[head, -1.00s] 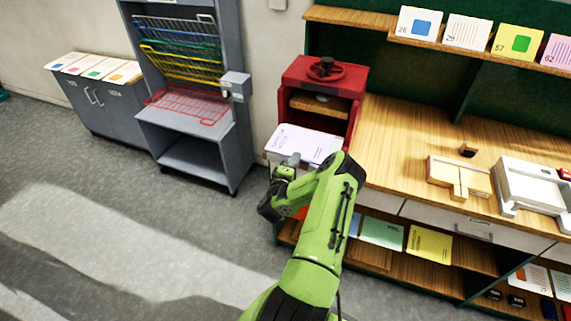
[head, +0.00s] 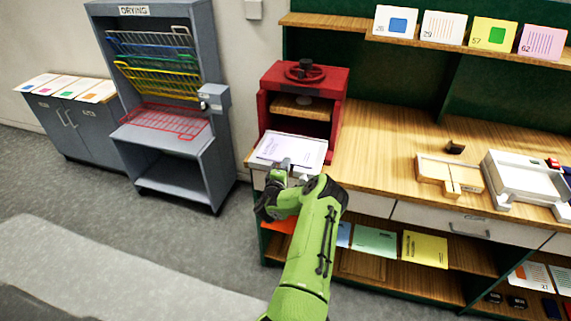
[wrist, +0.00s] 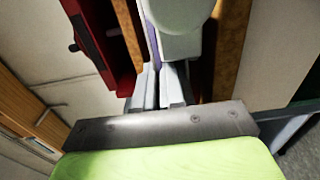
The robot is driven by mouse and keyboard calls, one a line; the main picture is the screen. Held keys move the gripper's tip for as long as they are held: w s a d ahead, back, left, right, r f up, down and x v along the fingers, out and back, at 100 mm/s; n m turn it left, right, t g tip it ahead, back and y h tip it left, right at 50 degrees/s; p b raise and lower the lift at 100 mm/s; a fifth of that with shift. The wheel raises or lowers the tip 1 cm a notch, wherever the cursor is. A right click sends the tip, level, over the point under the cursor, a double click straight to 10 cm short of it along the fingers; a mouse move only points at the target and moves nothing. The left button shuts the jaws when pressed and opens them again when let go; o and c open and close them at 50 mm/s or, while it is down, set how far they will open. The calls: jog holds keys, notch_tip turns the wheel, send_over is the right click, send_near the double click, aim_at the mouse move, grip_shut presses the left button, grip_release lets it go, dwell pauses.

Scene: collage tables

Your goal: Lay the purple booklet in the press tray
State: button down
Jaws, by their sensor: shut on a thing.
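The purple booklet (head: 284,148) is a pale lavender sheet with print on its left part. In the head view it lies over the white press tray (head: 321,160) in front of the red press. My gripper (head: 284,165) is at the booklet's near edge. In the wrist view the booklet shows as a thin purple strip (wrist: 153,42) at the pale fingers of my gripper (wrist: 158,78), which are shut on it. I cannot tell whether the booklet rests flat on the tray floor or is slightly above it.
The red press (head: 303,95) with a handwheel stands just behind the tray. A grey drying rack (head: 165,145) stands to the left. A wooden jig (head: 448,174) and a white device (head: 522,182) are on the bench at right. The bench between is clear.

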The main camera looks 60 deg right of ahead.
jog(key=c, duration=1.1)
grip_release()
jog(key=shift+r, duration=0.1)
jog(key=shift+c, duration=0.2)
jog(key=s+a+p, duration=0.2)
jog(key=a+p, duration=0.5)
jog(key=a, duration=0.8)
jog(key=shift+s+a, duration=0.25)
jog(key=shift+s, duration=0.1)
